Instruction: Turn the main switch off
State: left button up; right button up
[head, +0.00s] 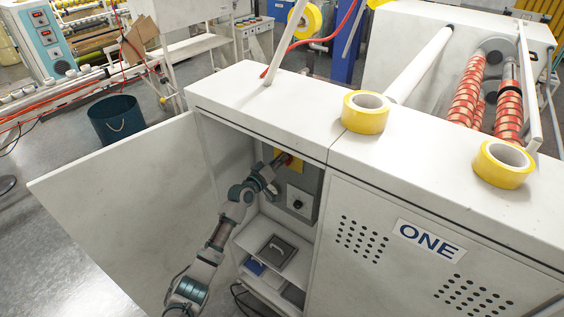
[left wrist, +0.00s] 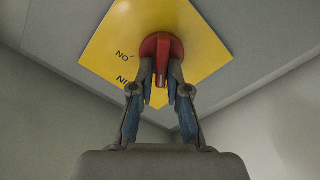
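The main switch is a red rotary knob (left wrist: 162,46) on a yellow square plate (left wrist: 205,48) with dark lettering, partly covered. In the head view the yellow plate (head: 296,165) is inside the open cabinet, on its back wall. My left gripper (left wrist: 161,82) reaches in at the plate, one finger on each side of the knob's narrow red handle. The fingers are drawn close together and appear shut on the handle, which stands roughly upright in the left wrist view. In the head view my left gripper (head: 277,165) largely hides the knob. My right gripper is out of view.
The cabinet door (head: 125,215) stands wide open to the left. A white box with a black round part (head: 299,202) is below the plate. Shelves below hold a grey tray-like item (head: 276,252). Yellow tape rolls (head: 366,122) sit on the machine top.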

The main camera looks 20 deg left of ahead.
pick_arm(q)
jog(key=shift+o, duration=1.2)
jog(key=shift+a+f, duration=0.1)
jog(key=shift+f, duration=0.1)
jog(key=v, duration=1.2)
